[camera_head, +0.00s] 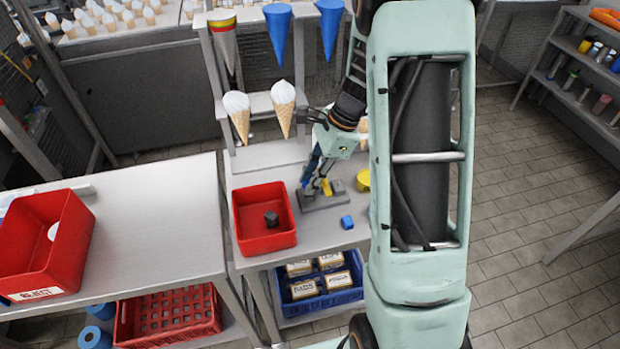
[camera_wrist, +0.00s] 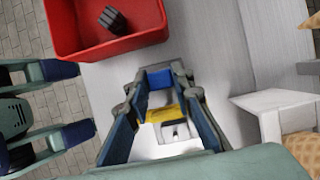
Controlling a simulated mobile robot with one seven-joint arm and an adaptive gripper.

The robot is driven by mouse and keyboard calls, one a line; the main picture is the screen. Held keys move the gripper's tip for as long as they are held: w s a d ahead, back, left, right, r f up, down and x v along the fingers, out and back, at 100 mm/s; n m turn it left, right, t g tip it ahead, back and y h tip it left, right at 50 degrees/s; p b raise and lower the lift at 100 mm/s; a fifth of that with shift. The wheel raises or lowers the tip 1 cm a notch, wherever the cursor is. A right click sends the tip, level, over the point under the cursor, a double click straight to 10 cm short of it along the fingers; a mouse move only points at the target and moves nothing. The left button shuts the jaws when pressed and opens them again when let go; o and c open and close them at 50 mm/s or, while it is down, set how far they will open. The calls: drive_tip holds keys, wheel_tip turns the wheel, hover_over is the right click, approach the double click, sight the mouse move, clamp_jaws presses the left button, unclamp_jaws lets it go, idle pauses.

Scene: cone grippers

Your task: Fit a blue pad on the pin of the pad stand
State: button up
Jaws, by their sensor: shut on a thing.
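My gripper (camera_head: 316,178) points down over the grey pad stand (camera_head: 320,203) in the head view. In the wrist view my gripper (camera_wrist: 160,88) has its two fingers on either side of a blue pad (camera_wrist: 160,77) and is shut on it. A small yellow piece (camera_head: 327,187) shows at the stand; it also appears below the pad in the wrist view (camera_wrist: 160,114). Another blue pad (camera_head: 347,222) lies loose on the table, in front of the stand. I cannot make out the pin, nor whether the held pad touches it.
A red bin (camera_head: 238,232) with a dark block (camera_head: 271,219) stands left of the stand. A yellow cup (camera_head: 364,180) is behind right. A rack with ice-cream cones (camera_head: 284,100) stands behind. The strip of table in front of the stand is mostly clear.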

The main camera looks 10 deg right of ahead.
drive_tip(key=shift+f, duration=0.35)
idle(0.5)
drive_tip(key=o, duration=0.9)
drive_tip(key=shift+o, duration=0.5)
drive_tip(key=shift+o, duration=1.1)
drive_tip(key=shift+r+p, duration=1.9)
drive_tip(key=shift+r, duration=0.65)
